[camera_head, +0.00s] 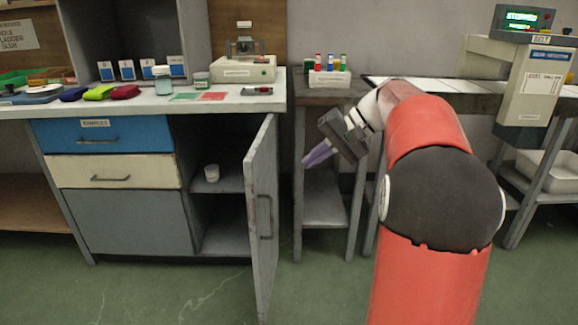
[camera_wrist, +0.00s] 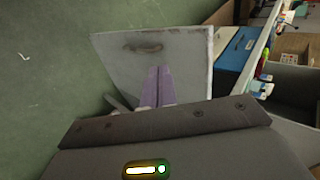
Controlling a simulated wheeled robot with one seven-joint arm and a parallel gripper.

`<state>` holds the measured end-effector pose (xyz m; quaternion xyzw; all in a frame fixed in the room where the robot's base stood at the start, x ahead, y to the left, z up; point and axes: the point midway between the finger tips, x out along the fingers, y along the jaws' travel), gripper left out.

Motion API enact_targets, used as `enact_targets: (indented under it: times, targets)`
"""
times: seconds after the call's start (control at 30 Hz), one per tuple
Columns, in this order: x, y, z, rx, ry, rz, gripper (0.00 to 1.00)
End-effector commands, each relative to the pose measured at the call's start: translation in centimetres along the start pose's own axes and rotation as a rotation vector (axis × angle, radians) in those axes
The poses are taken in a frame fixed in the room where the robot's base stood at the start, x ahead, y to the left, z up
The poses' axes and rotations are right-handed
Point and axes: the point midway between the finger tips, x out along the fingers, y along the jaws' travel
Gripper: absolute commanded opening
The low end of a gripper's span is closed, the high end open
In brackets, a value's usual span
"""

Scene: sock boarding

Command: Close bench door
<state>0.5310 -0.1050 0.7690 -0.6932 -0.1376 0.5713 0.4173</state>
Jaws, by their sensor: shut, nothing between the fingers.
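The bench door (camera_head: 261,215) is a grey panel with a vertical handle (camera_head: 265,216). In the head view it stands swung open toward the viewer, and the cabinet opening (camera_head: 222,190) shows to its left. My gripper (camera_head: 306,162) is shut and empty, to the right of the door at about its upper part. Its purple fingers point left and down, apart from the door in this view.
A small white cup (camera_head: 211,173) sits on the cabinet's inner shelf. The blue drawer (camera_head: 105,135) and cream drawer (camera_head: 115,171) are shut. A narrow side stand (camera_head: 323,205) is behind my gripper. The green floor in front of the door is clear.

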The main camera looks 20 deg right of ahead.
Motion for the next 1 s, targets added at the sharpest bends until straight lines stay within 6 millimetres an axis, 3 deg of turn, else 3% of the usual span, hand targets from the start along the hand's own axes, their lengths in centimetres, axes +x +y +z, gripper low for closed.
enact_targets:
  times: [0.47,0.7,1.0]
  targets:
    - [9.7,-0.1,0.2,-0.003,-0.003,0.003,0.00]
    - [11.7,-2.3,0.1,-0.003,-0.001,0.004,0.00]
    - [12.1,-2.7,0.1,-0.001,0.000,0.004,0.00]
